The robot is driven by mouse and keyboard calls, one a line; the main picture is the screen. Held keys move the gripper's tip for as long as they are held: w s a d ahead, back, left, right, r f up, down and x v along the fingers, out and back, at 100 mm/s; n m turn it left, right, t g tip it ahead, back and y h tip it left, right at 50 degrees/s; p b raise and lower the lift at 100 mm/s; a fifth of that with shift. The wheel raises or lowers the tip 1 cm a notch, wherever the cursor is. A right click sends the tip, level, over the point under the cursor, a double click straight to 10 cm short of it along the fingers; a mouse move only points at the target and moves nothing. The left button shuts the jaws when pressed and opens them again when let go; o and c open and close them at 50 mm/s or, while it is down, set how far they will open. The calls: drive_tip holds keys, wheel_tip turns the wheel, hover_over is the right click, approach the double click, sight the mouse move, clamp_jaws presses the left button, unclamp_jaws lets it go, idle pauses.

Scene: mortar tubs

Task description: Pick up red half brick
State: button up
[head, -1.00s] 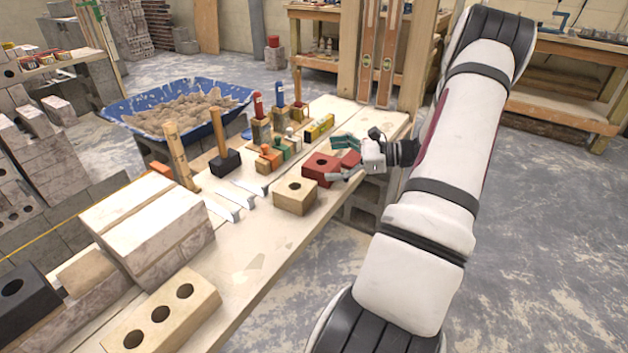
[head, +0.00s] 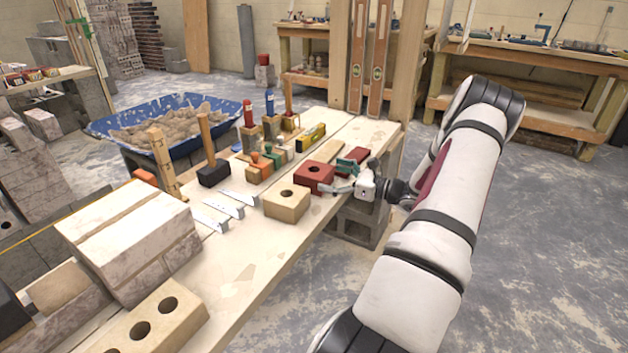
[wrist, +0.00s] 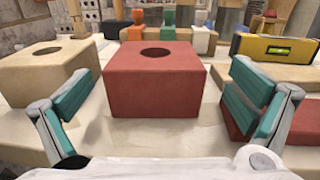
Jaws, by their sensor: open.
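The red half brick (head: 314,178) is a squat block with one round hole in its top. It sits on the plank table among other masonry pieces. In the wrist view the red half brick (wrist: 155,82) stands straight ahead, between and beyond the teal finger pads. My gripper (head: 345,178) is at the right side of the brick, low over the table. In the wrist view my gripper (wrist: 160,108) is open, one finger to each side of the brick, with visible gaps. Nothing is held.
A tan half brick (head: 287,204) stands close left of the red one. A flat red piece (wrist: 300,122) lies by the right finger. A yellow spirit level (wrist: 272,48) and several small coloured tools are behind. Bare planks (head: 255,255) lie nearer.

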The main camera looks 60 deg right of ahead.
sight(300, 167)
drive_tip(key=shift+w+a+r+b, duration=0.1)
drive_tip(key=shift+w+a+b, duration=0.15)
drive_tip(key=shift+w, duration=0.6)
drive_tip(key=shift+w+a+f+b, duration=0.15)
drive_tip(key=shift+w+b, duration=0.25)
drive_tip(key=shift+w, duration=0.45)
drive_tip(key=shift+w+a+r+b, duration=0.15)
drive_tip(key=shift+w+a+b, duration=0.15)
drive_tip(key=shift+w, duration=0.55)
drive_tip(key=shift+r, duration=0.1)
drive_tip(key=c, duration=2)
drive_tip(key=shift+r, duration=0.1)
wheel_tip(300, 167, up, 10)
drive_tip(key=p, duration=0.3)
drive_tip(key=shift+p, duration=0.3)
